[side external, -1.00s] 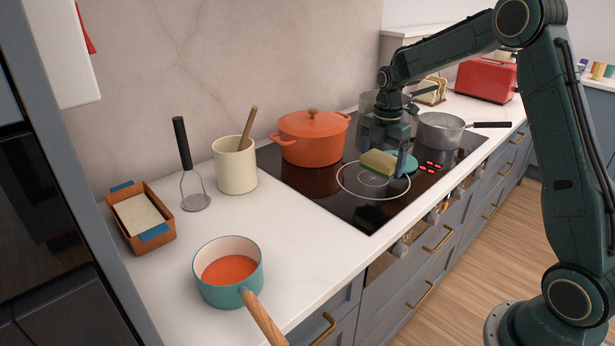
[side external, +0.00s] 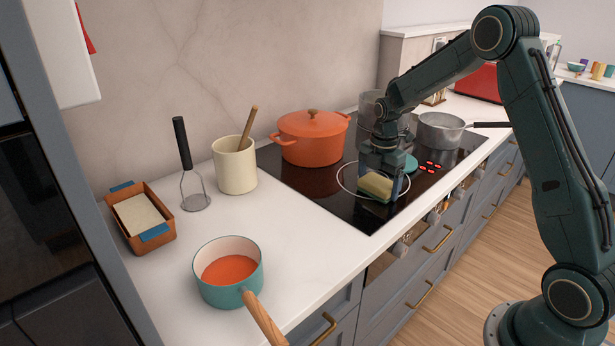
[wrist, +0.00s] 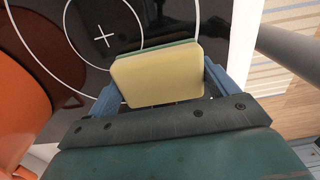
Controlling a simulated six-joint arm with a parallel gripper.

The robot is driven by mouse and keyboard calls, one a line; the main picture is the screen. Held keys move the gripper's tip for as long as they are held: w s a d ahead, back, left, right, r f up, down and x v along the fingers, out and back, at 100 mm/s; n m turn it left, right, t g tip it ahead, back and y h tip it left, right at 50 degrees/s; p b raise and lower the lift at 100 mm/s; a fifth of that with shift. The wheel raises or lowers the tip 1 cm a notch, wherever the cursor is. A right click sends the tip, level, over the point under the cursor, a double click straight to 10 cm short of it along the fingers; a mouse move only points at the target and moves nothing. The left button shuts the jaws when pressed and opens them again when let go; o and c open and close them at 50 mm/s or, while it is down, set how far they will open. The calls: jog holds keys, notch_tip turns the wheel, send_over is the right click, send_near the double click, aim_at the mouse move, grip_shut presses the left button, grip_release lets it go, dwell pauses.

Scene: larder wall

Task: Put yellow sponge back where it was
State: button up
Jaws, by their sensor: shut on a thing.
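The yellow sponge (side external: 375,186) has a green layer on one face. My gripper (side external: 383,184) is shut on it, with a blue finger on either side, over the front white ring of the black cooktop (side external: 330,206). In the wrist view the sponge (wrist: 157,75) sits between the fingers of my gripper (wrist: 160,84), and the ring with its cross mark shows beyond it. I cannot tell whether the sponge touches the glass.
An orange lidded pot (side external: 312,138) stands left of my gripper, and a grey saucepan (side external: 440,131) behind it. A teal pan (side external: 229,272), a utensil crock (side external: 235,166), a masher (side external: 189,170) and a brown tray (side external: 168,232) stand on the white counter (side external: 300,238). The counter's middle is clear.

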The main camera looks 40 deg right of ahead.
aim_at(379, 181)
jog(key=shift+f, duration=0.1)
jog(key=o, duration=0.8)
notch_tip(379, 181, up, 12)
dwell(0.6)
jog(key=shift+r, duration=0.2)
